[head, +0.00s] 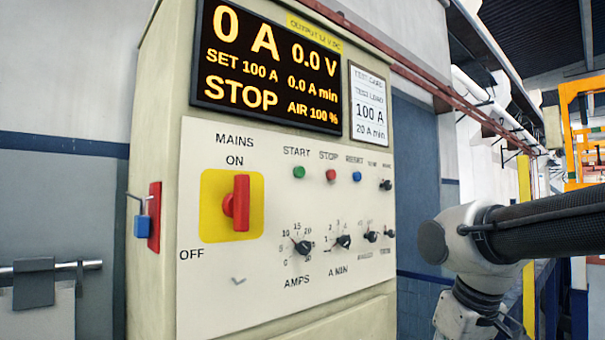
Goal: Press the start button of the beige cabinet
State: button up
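The beige cabinet (155,140) stands at the centre left of the head view, with a pale control panel on its front. The green start button (299,172) is on the upper part of the panel, under the label START. The red stop button (330,175) and the blue reset button (357,176) are to its right. The display (266,66) reads 0 A, 0.0 V, SET 100 A and STOP. The red mains switch (237,203) on its yellow plate is upright, at ON. My arm is at the right, apart from the panel; my gripper is not in view.
Several black knobs (303,247) sit below the buttons. A blue padlock (142,226) hangs at a red plate on the cabinet's left side. A card (369,105) reads 100 A, 20 A min.

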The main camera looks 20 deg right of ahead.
aim_at(300, 171)
jog(key=k+j+z, duration=0.25)
jog(key=j, duration=0.25)
jog(key=k+j+z, duration=0.25)
jog(key=j, duration=0.3)
jog(key=k+j+z, duration=0.2)
jog(key=j, duration=0.25)
jog(key=k+j+z, duration=0.25)
jog(key=k+j, duration=0.05)
jog(key=j, duration=0.1)
